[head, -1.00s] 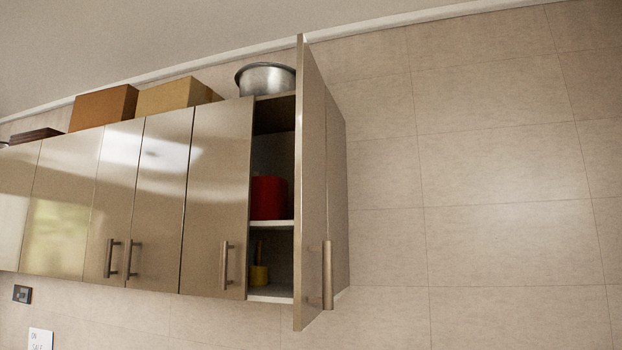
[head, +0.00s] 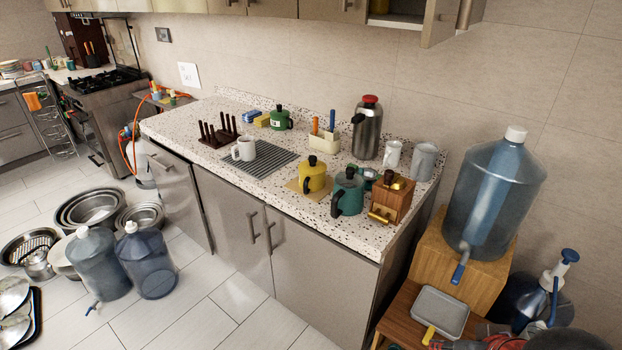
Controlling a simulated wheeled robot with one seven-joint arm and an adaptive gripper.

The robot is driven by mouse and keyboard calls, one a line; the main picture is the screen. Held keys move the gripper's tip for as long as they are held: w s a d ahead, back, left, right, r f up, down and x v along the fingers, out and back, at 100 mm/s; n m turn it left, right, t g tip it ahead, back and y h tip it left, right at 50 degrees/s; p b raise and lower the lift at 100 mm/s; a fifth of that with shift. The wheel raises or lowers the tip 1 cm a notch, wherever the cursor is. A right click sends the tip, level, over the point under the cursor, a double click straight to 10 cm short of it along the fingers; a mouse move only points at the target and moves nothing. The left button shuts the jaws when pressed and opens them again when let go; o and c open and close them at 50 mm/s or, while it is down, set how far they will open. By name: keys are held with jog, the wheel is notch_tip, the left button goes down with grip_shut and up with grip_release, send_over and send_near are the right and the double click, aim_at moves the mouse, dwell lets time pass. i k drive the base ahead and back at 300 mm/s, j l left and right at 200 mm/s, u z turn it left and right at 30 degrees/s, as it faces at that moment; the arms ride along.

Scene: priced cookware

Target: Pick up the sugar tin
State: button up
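No tin in view has a sugar label that I can read. A green lidded pot or tin (head: 280,118) with a black top stands at the back of the speckled counter (head: 215,178), left of the utensil holder. A yellow lidded pot (head: 313,176) and a teal lidded pot (head: 347,195) with a black handle stand nearer the front, apart from it. The open wall cupboard (head: 405,14) is cut off at the top edge, with only its lowest shelf showing. My gripper is not in view.
A mug (head: 243,148), drying mat (head: 262,160), steel flask (head: 368,128) and wooden grinder (head: 391,200) share the counter. Water jugs (head: 150,262) and pans (head: 92,208) crowd the left floor. A large bottle (head: 495,190) stands on a wooden stand at right. Tiled floor in front is clear.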

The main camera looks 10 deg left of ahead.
aim_at(311, 178)
jog(key=z, duration=0.35)
jog(key=i+j+z, duration=0.1)
jog(key=j+z, duration=0.35)
jog(key=j, duration=0.15)
jog(key=j+z, duration=0.5)
jog(key=j, duration=0.55)
jog(key=k+j+z, duration=0.1)
jog(key=j, duration=1.05)
jog(key=k+z, duration=0.05)
